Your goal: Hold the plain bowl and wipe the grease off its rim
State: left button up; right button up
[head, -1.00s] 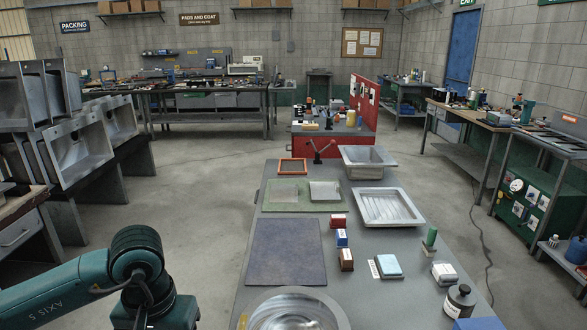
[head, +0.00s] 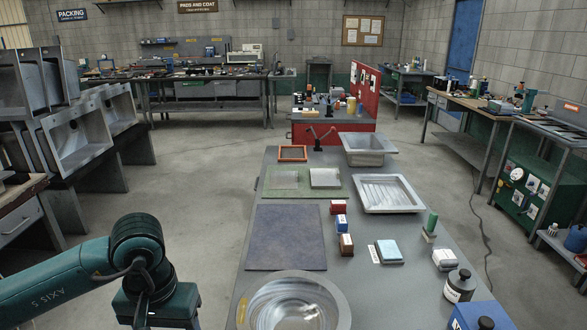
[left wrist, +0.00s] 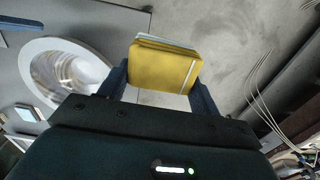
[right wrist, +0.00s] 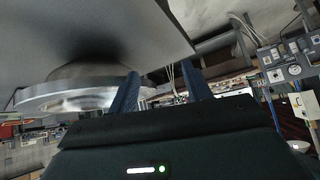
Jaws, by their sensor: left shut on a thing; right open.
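The plain bowl (head: 338,300), a round steel basin with a wide flange, sits at the near edge of the bench, partly cut off by the frame. A small yellow patch (head: 242,309) shows on its left rim; I cannot tell if it is grease. The bowl also shows in the left wrist view (left wrist: 68,78). My left gripper (left wrist: 160,78) is shut on a yellow pad (left wrist: 160,66) with pale layers, apart from the bowl. My right gripper (right wrist: 160,71) is open and empty beside the bowl's rim (right wrist: 75,97); contact is unclear. Neither gripper shows in the head view.
A dark mat (head: 286,237) lies beyond the bowl. Rectangular basins (head: 388,193) (head: 366,148) stand farther back. Small boxes (head: 341,222), a blue sponge (head: 389,252), a dark bottle (head: 459,286) and a blue container (head: 480,316) are on the right.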

pick_arm(q)
jog(key=shift+f, duration=0.1)
pick_arm(e)
jog(key=w+d+r+n+g, duration=0.3)
jog(key=w+r+n, duration=0.1)
jog(key=w+r, duration=0.15)
pick_arm(q)
jog(key=shift+f, duration=0.1)
pick_arm(e)
jog(key=shift+y, duration=0.3)
jog(key=b+x, duration=0.1)
jog(key=x, duration=0.2)
jog(key=b+x, duration=0.2)
jog(key=x, duration=0.1)
jog(key=w+b+x, duration=0.1)
jog(key=b+x, duration=0.1)
jog(key=x, duration=0.1)
jog(key=shift+f, duration=0.1)
pick_arm(q)
jog(key=shift+f, duration=2.55)
pick_arm(e)
jog(key=shift+a+f, duration=0.45)
jog(key=shift+a, duration=0.05)
jog(key=shift+c, duration=0.2)
jog(key=c, duration=0.6)
jog(key=shift+c, duration=0.3)
